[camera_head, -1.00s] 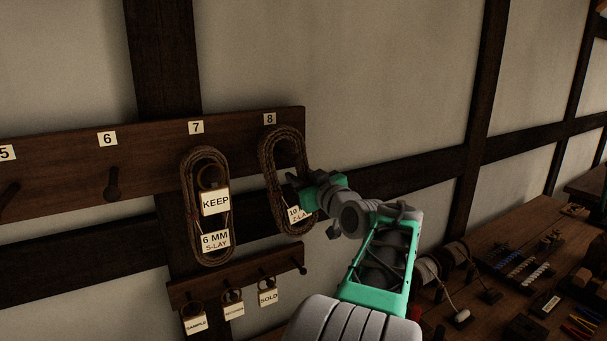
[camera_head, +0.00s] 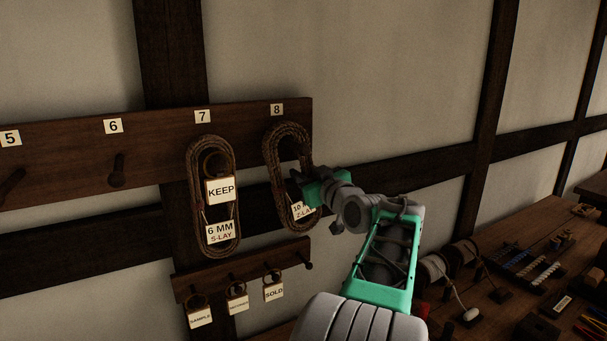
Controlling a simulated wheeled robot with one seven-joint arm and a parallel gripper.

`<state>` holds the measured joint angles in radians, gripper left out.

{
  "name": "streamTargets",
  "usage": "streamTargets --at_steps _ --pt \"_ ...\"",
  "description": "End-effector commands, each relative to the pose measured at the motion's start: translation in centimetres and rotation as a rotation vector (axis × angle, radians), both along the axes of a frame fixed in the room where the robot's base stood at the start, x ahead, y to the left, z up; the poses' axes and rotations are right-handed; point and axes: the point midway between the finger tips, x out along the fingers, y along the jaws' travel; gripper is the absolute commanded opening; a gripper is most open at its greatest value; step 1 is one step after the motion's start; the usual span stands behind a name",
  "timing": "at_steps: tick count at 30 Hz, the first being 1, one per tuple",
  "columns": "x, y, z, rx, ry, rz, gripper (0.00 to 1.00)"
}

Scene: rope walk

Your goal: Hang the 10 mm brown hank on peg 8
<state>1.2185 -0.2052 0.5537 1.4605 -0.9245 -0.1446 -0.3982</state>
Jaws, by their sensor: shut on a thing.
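The brown hank (camera_head: 270,150) with a partly hidden "10" and "Z-LAY" label is upright in front of the peg board, below the number 8 plate (camera_head: 277,110). My gripper (camera_head: 305,187) is shut on the right side of this hank, just above its label. Peg 8 itself is hidden behind the hank or not distinct, so I cannot tell whether the hank's loop is around it. The peg board (camera_head: 60,158) runs across the wall.
A 6 mm S-lay hank (camera_head: 233,215) with a "KEEP" tag (camera_head: 221,191) hangs at peg 7, close on the left. Peg 6 (camera_head: 117,172) is bare. A lower rail (camera_head: 220,275) holds several tags. A bench (camera_head: 530,235) with spools and tools stands at right.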

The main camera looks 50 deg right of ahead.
Motion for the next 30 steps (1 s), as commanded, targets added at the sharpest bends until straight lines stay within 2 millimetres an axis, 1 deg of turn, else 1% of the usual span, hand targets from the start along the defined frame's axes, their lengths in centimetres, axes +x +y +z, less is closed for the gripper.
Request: streamTargets --at_steps 1,2,9,11,19,21,23,30 --pt "0.0 0.0 0.1 -0.001 -0.001 0.000 0.00" --pt "0.0 0.0 0.1 -0.001 -0.001 0.000 0.27" --pt "0.0 0.0 0.1 0.000 -0.001 0.000 0.46" --pt "0.0 0.0 0.0 0.000 -0.001 0.000 0.51" --pt "0.0 0.0 -0.1 0.001 0.001 0.000 0.51" --pt "-0.4 0.0 -0.2 0.000 0.001 -0.002 0.51" --pt "-1.2 0.2 -0.2 0.000 -0.001 -0.003 0.51" --pt "-5.8 1.6 -0.3 -0.003 -0.002 -0.006 0.51"
